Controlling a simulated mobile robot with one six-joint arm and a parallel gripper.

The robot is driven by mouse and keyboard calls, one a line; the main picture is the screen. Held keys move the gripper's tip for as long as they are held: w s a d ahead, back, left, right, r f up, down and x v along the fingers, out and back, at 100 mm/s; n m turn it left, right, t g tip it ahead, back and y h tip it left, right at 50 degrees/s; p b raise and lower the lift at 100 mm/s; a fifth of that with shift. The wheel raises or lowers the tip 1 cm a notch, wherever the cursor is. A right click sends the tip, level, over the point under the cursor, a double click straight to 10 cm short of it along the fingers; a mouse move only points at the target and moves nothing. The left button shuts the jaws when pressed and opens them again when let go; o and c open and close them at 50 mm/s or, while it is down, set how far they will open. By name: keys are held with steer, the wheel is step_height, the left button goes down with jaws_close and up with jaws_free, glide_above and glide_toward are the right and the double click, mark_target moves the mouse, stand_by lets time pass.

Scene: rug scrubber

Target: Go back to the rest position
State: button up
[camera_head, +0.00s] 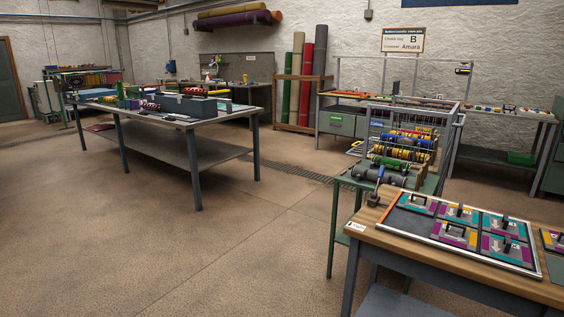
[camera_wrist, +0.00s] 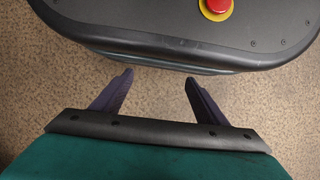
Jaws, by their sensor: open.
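My gripper (camera_wrist: 156,82) shows in the wrist view with its two dark fingers spread apart and nothing between them. Bare speckled floor shows beneath and between the fingers. Just beyond the fingertips is the rounded dark edge of my own base, with a red button on a yellow ring on top. My gripper and arm do not show in the head view.
A wooden-topped bench (camera_head: 455,262) at the right front bears a framed tray (camera_head: 395,222) of coloured patterned tiles. Behind it stands a green-legged stand (camera_head: 333,225) with rollers. A long grey table (camera_head: 190,150) stands left of centre. The floor at the front left is clear.

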step_height(320, 180, up, 13)
steer(key=s+g+p, duration=0.1)
steer(key=s+p, duration=0.1)
steer(key=p, duration=1.1)
steer(key=shift+a, duration=0.3)
